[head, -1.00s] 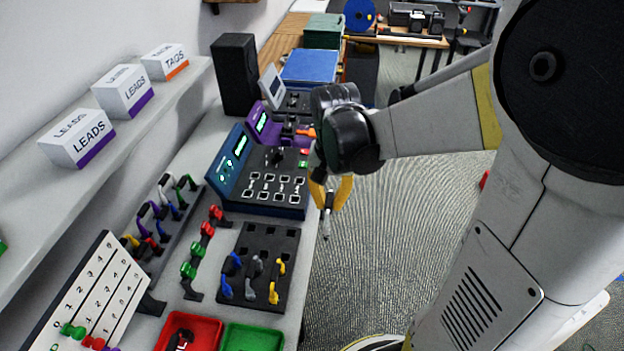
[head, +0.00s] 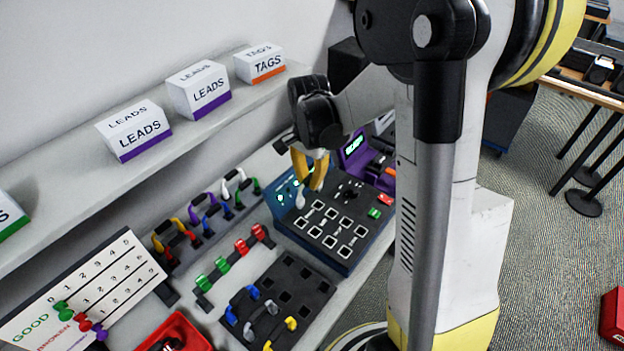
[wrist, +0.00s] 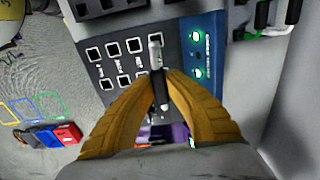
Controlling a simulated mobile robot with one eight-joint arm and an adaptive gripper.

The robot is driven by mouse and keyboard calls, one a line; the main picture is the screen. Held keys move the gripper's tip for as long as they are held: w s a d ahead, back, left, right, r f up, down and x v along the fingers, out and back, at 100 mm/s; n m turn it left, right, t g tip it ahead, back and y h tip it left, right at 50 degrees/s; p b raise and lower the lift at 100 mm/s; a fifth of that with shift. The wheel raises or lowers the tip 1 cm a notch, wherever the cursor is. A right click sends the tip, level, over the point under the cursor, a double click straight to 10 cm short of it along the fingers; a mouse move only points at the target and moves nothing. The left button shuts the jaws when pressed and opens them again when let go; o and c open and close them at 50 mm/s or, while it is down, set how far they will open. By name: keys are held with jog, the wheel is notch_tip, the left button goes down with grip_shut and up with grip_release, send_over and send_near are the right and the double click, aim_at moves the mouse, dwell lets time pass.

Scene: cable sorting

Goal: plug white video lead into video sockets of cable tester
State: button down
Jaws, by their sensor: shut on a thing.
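My gripper (head: 312,170) has yellow fingers and is shut on a white lead (head: 300,198). The lead hangs below the fingertips, over the blue cable tester (head: 346,263) near its screen side. In the wrist view the white lead (wrist: 155,55) sticks out between the fingertips (wrist: 161,74), with a dark end nearer the palm. The tester's dark face with rows of white-framed square sockets (wrist: 95,54) lies behind it, with green-lit displays on the blue panel (wrist: 205,100). The lead appears above the face, not in a socket; the exact gap cannot be told.
A purple device (head: 358,148) stands behind the tester. A rack of coloured leads, including another white one (head: 233,182), is at left. A black tray (head: 311,276) with blue, grey and yellow leads is in front. Label boxes stand on the shelf (head: 222,110) above.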

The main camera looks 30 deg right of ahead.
jog(key=shift+s+a+f+b, duration=0.1)
jog(key=shift+f+b, duration=0.25)
jog(key=shift+f, duration=0.15)
jog(key=shift+f+b, duration=1.55)
jog(key=shift+f, duration=0.6)
jog(key=shift+f+b, duration=0.15)
jog(key=shift+b, duration=0.2)
jog(key=shift+f+b, duration=0.3)
jog(key=shift+f+b, duration=0.45)
jog(key=shift+b, duration=0.05)
dwell(0.5)
jog(key=c, duration=0.8)
grip_release()
jog(key=shift+c, duration=0.2)
